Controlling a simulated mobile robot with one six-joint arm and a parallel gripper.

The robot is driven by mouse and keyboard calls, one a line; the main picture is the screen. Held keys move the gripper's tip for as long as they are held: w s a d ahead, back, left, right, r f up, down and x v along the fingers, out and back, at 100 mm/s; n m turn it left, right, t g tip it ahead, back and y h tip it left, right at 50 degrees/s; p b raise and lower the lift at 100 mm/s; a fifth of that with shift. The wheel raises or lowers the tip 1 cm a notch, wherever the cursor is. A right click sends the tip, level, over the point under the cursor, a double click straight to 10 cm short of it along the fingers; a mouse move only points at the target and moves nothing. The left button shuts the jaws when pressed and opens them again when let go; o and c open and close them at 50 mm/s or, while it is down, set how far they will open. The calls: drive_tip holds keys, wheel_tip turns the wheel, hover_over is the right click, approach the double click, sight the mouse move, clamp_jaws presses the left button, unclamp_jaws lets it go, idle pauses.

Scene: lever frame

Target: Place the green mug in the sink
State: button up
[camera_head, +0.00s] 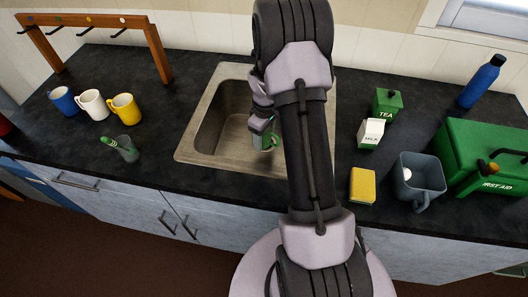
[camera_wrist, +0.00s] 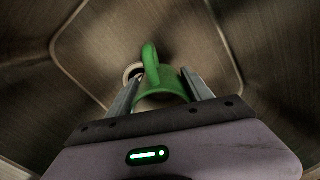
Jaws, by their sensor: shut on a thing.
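The green mug (camera_head: 271,143) is in my gripper (camera_head: 264,127), inside the outline of the metal sink (camera_head: 222,162) in the head view. My arm hides the right part of the sink and some of the mug. In the wrist view the green mug (camera_wrist: 166,82) lies between the two fingers of my gripper (camera_wrist: 160,88), with its handle pointing up in the picture. The sink floor (camera_wrist: 200,35) and a round drain (camera_wrist: 131,70) show behind it. I cannot tell whether the mug touches the sink floor.
Blue (camera_head: 64,101), white (camera_head: 93,104) and yellow (camera_head: 125,107) mugs stand left of the sink, near a wooden hook rack (camera_head: 158,55). Right of my arm are a yellow sponge (camera_head: 362,185), a milk carton (camera_head: 371,133) and a grey jug (camera_head: 407,178).

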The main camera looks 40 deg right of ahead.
sight(264, 154)
wheel_tip(264, 154, down, 7)
drive_tip(key=shift+w+r+b, duration=0.1)
drive_tip(key=shift+r+b, duration=0.05)
drive_tip(key=shift+b, duration=1)
drive_tip(key=shift+r, duration=0.15)
clamp_jaws()
drive_tip(key=o, duration=1.6)
unclamp_jaws()
